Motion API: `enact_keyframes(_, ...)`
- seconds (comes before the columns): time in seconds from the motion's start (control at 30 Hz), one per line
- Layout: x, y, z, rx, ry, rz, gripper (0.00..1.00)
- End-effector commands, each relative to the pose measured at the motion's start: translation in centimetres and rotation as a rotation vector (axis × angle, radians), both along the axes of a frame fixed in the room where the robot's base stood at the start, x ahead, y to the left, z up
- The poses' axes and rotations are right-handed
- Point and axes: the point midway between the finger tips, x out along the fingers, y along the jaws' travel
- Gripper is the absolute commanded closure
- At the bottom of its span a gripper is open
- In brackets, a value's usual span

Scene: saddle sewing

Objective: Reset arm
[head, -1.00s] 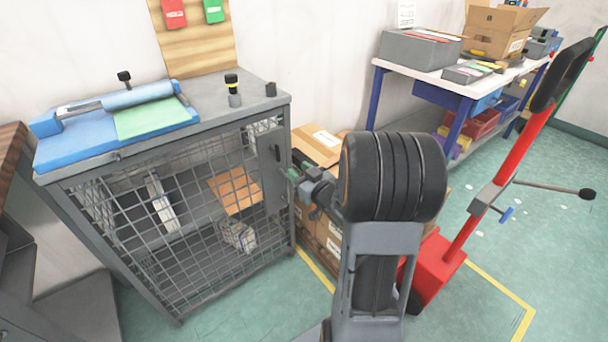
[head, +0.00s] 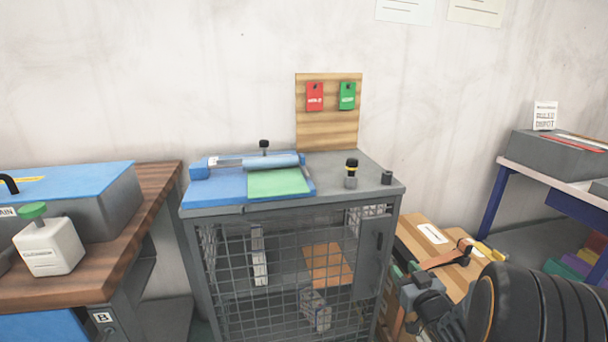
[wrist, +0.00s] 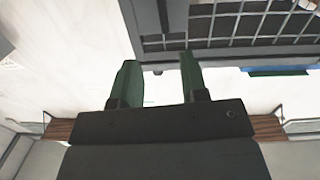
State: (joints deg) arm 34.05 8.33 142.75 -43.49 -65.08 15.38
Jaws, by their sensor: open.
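My gripper (wrist: 160,78) shows in the wrist view with two green fingers apart and nothing between them. In the head view my gripper (head: 400,278) is at the lower right, beside the right front edge of the grey mesh cabinet (head: 391,235). It appears close to the cabinet's side; whether it touches cannot be told. My dark arm covers the lower right corner of the head view.
Cardboard boxes (head: 430,235) stand right of the cabinet. A wooden bench (head: 150,200) with a white bottle (head: 50,247) is at left.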

Motion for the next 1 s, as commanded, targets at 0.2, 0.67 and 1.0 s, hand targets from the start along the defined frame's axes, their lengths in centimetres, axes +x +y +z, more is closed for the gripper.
enact_keyframes(0.2, 0.5, 1.1, 8.7, -0.088, 0.228, -0.142, 0.6)
enact_keyframes(0.67, -9.4, 9.3, 23.1, -0.033, 0.918, -0.229, 0.6)
enact_keyframes(1.0, -15.7, 13.9, 27.1, 0.006, 1.183, -0.115, 0.6)
